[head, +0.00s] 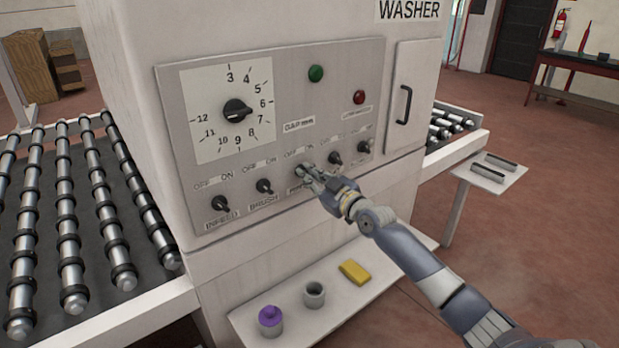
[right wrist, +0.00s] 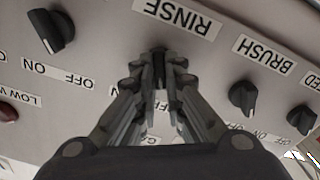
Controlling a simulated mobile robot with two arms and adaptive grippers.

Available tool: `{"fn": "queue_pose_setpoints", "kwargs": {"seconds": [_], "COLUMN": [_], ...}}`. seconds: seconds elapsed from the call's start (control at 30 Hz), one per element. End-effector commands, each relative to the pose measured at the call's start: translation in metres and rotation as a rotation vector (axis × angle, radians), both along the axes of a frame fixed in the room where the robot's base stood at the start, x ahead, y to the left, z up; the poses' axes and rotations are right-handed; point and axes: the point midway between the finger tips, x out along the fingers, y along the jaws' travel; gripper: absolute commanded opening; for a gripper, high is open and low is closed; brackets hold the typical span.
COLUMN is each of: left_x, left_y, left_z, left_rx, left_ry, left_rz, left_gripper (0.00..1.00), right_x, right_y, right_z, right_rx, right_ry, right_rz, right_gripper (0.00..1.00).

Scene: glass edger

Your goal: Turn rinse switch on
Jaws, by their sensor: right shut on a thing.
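The washer's control panel (head: 290,140) faces me with a row of black switches, each under OFF and ON labels. My right gripper (head: 306,172) is at the third switch, right of the BRUSH switch (head: 264,186). In the right wrist view, which is upside down, the RINSE label (right wrist: 178,16) sits just beyond my fingertips. The right gripper (right wrist: 159,75) is shut on the dark rinse switch (right wrist: 159,62). The fingers hide most of the switch, so I cannot tell whether it points to OFF or ON. My left gripper is out of view.
Above are a large dial (head: 237,110), a green button (head: 316,73) and a red one (head: 359,97). A shelf below holds a purple-topped jar (head: 270,319), a grey cup (head: 314,294) and a yellow block (head: 355,272).

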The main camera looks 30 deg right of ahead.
Motion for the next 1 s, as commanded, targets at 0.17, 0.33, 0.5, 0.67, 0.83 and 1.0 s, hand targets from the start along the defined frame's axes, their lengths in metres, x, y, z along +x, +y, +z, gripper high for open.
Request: {"fn": "queue_pose_setpoints", "kwargs": {"seconds": [0.17, 0.33, 0.5, 0.67, 0.83, 1.0], "left_x": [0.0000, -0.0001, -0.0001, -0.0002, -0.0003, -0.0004], "left_y": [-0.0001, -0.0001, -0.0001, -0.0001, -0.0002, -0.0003], "left_z": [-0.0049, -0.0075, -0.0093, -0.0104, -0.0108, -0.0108], "left_rx": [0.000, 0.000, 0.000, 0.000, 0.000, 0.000], "left_ry": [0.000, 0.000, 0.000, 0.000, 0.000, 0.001], "left_rz": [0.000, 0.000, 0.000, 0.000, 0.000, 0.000], "left_gripper": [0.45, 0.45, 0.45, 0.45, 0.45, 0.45], "right_x": [0.0001, 0.0002, 0.0003, 0.0003, 0.0004, 0.0004], "right_y": [-0.0004, -0.0011, -0.0025, -0.0029, -0.0037, -0.0043], "right_z": [-0.0007, -0.0006, 0.0001, -0.0001, 0.0000, -0.0001], "right_rx": [0.156, 0.318, 0.479, 0.630, 0.776, 0.895], "right_ry": [0.011, 0.025, 0.036, 0.049, 0.061, 0.070], "right_rz": [0.000, 0.001, 0.000, 0.000, 0.000, 0.000], "right_gripper": [0.00, 0.00, 0.00, 0.00, 0.00, 0.00]}}
